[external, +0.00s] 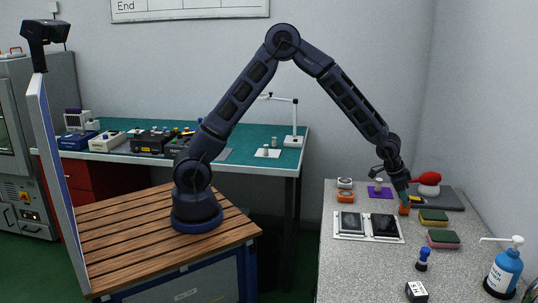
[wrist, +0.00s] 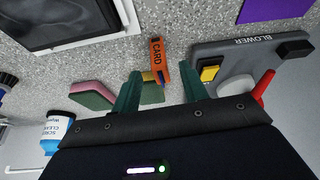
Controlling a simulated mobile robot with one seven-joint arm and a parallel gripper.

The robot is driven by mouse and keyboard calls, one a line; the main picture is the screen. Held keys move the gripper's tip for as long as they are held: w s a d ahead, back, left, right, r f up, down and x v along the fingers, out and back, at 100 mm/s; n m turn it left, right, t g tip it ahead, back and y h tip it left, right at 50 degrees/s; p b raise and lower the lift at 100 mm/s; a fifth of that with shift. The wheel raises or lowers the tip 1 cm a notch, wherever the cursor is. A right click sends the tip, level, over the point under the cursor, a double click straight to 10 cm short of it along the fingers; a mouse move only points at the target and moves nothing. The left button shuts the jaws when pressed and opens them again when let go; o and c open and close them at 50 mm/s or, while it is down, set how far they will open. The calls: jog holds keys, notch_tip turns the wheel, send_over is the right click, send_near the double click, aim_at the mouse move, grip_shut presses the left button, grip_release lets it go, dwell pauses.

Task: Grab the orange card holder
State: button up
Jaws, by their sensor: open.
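The orange card holder (wrist: 157,58), marked "CARD", stands on the speckled bench just beyond my fingertips in the wrist view. In the external view only a small orange part of it (external: 404,210) shows under my gripper (external: 402,193). In the wrist view my gripper (wrist: 161,76) has its two green fingers spread, one on each side of the holder's near end, with nothing held.
A grey blower board (wrist: 220,50) lies close on the right in the wrist view. Two sponges (external: 433,216) (external: 442,238) lie in front of the holder. A white tray with dark panels (external: 340,237), a purple mat (external: 387,195) and a blue bottle (external: 505,271) are also on the bench.

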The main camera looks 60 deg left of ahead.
aim_at(405, 214)
jog(key=shift+x, duration=2.6)
jog(key=shift+w+d+r, duration=0.15)
jog(key=shift+w+d, duration=0.05)
grip_shut()
